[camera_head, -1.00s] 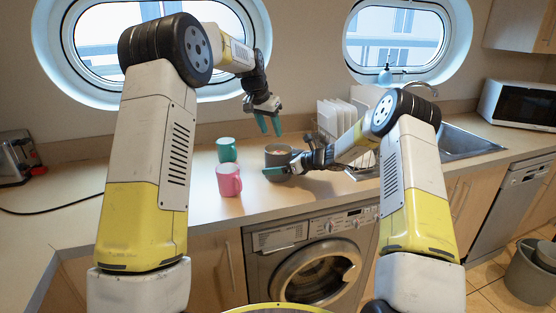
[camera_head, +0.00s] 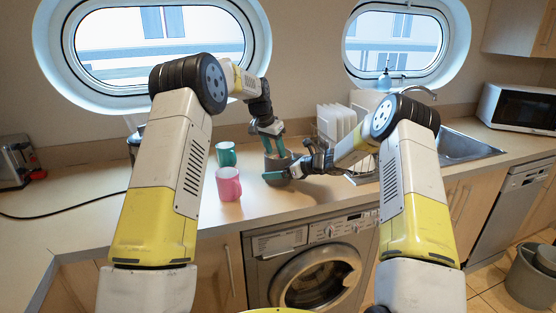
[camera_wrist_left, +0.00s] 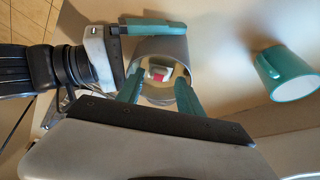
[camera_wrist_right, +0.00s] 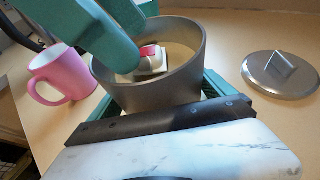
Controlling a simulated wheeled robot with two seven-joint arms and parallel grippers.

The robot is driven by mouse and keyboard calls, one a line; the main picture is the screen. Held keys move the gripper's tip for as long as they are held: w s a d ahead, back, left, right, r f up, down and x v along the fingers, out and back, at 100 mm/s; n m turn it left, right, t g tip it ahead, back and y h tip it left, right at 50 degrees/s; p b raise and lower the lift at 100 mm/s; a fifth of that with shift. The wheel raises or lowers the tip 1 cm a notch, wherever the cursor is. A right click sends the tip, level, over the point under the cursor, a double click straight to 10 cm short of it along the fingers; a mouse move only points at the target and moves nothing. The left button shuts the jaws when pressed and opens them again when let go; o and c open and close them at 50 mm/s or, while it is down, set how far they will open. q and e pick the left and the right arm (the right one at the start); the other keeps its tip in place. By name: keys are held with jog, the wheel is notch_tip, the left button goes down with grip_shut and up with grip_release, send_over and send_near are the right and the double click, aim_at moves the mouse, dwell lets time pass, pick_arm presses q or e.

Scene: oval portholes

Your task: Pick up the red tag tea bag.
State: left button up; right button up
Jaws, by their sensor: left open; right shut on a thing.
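The red tag tea bag (camera_wrist_left: 159,74) lies inside an open grey canister (camera_wrist_right: 150,95). Its red tag and pale bag also show in the right wrist view (camera_wrist_right: 150,62). In the head view the canister (camera_head: 283,166) stands on the counter and its inside is hidden. My left gripper (camera_wrist_left: 158,92) is open and points down at the canister's mouth, its two fingers on either side of the tea bag and not closed on it. My right gripper (camera_head: 272,175) is shut on the canister, low at its side.
A round grey lid (camera_wrist_right: 281,75) lies on the counter beside the canister. A pink mug (camera_head: 228,184) and a green mug (camera_head: 226,154) stand to its left. A white dish rack (camera_head: 336,124) is behind on the right.

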aim_at(276, 156)
pick_arm(q)
jog(key=shift+x, duration=1.25)
grip_shut()
pick_arm(e)
jog(key=o, duration=1.6)
pick_arm(q)
notch_tip(276, 156, up, 10)
